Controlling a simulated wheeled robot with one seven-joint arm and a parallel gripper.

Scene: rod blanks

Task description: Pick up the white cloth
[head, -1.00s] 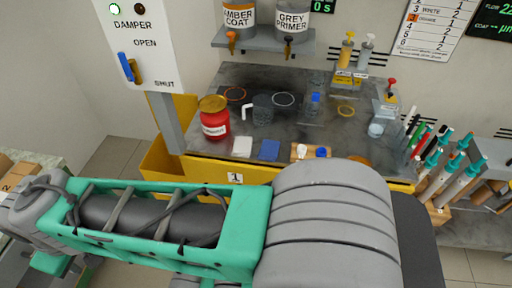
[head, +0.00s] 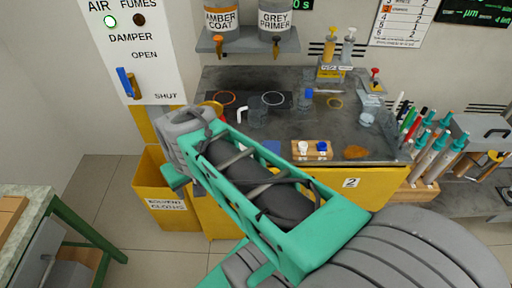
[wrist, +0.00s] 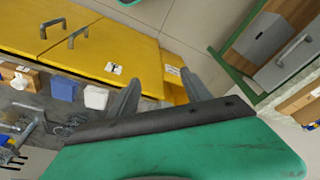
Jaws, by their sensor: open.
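The white cloth (wrist: 96,97) shows in the wrist view as a small folded square on the grey bench top near its edge. It lies beside the blue cloth (wrist: 64,90). In the head view my arm hides the white cloth, and only part of the blue cloth (head: 272,146) shows. My gripper (wrist: 160,80) is open and empty in the wrist view, its fingers apart over the bench edge and yellow cabinet front. The white cloth appears just left of the left finger, and no contact shows.
A yellow bin labelled for solvent cloths (head: 167,207) stands left of the bench. A green-legged table (head: 45,200) is at left.

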